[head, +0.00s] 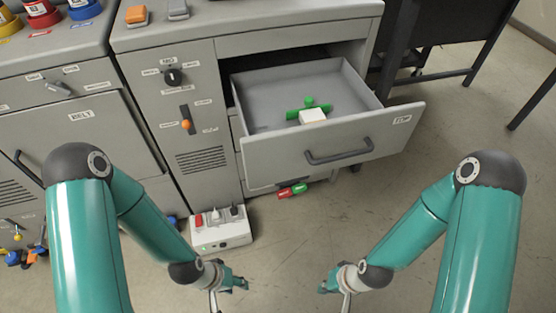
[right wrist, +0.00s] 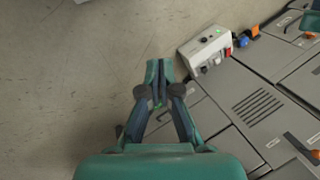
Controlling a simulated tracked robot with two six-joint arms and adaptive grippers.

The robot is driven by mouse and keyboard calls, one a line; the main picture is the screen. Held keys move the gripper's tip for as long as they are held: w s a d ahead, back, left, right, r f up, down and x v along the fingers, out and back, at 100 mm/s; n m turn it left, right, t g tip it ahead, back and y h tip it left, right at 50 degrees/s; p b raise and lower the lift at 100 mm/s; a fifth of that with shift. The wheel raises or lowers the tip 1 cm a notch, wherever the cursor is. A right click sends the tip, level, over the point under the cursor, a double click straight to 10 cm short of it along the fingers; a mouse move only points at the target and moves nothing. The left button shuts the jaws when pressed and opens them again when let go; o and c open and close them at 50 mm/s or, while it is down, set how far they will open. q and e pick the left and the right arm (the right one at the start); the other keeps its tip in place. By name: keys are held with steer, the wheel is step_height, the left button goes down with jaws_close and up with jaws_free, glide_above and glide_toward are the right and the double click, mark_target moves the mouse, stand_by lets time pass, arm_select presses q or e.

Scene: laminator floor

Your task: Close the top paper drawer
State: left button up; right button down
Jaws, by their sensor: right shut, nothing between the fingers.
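The top paper drawer (head: 268,165) is pulled well out of the grey cabinet in the head view. Its front carries a dark bar handle (head: 339,152) and a label at its right end. Inside lie a green object (head: 309,103) and a small white block (head: 313,116). My left gripper (head: 240,284) is low in front of the cabinet, below the drawer; its finger state is unclear. My right gripper (head: 326,287) is low and apart from the drawer. In the right wrist view its fingers (right wrist: 158,68) are together with nothing between them.
A white power box (head: 220,230) with plugs and a switch sits on the floor left of the drawer. Red and green small items (head: 291,191) lie under the drawer front. A dark table (head: 440,40) stands back right. Floor right of the drawer is clear.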

arm_select(q)
steer(key=shift+w+d, duration=0.15)
steer(key=shift+w, duration=0.2)
